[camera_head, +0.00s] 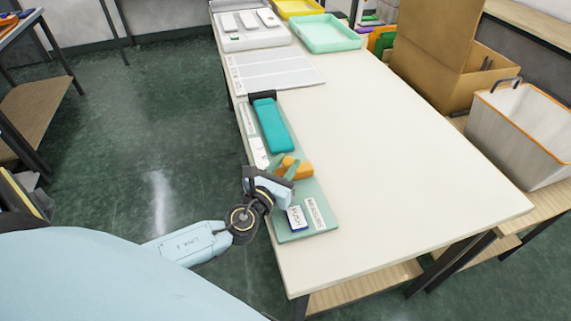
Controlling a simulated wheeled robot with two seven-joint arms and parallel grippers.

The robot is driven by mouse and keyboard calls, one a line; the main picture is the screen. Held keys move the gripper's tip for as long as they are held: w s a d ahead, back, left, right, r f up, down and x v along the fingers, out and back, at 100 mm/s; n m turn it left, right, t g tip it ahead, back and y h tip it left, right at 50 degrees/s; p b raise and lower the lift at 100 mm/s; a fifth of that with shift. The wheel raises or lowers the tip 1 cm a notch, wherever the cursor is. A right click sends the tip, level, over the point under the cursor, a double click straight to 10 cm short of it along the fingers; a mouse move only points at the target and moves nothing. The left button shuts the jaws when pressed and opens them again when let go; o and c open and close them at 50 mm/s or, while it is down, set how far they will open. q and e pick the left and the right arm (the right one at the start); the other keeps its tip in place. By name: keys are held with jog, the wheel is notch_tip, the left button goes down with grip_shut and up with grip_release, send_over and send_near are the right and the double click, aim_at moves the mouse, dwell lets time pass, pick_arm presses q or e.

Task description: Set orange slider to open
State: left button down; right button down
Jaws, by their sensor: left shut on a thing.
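The orange slider (304,170) is on a pale green board (325,217) that lies along the left edge of the cream table. My left gripper (284,172) comes in from the left and is shut on the orange slider; its fingers and wrist hide part of it. A long teal block (271,124) lies on the same board beyond the slider. White labels lie on the near end of the board, one with a blue edge (297,218), and their text is too small to read surely. My right gripper is not in view.
The cream table (400,150) is clear to the right of the board. Beyond the board lie a pale lined sheet (275,70), a white tray (255,42) and a mint tray (327,34). A cardboard box (425,70) and a grey bin (520,135) stand right of the table.

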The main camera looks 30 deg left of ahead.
pick_arm(q)
jog(key=s+d, duration=0.2)
jog(key=shift+d+p, duration=0.3)
jog(key=shift+d, duration=0.05)
jog(key=c, duration=1.4)
grip_release()
jog(key=shift+s, duration=0.1)
jog(key=o, duration=0.3)
jog(key=shift+o, duration=0.2)
jog(key=s+d+b, duration=0.1)
jog(key=s, duration=1.2)
jog(key=shift+s, duration=0.2)
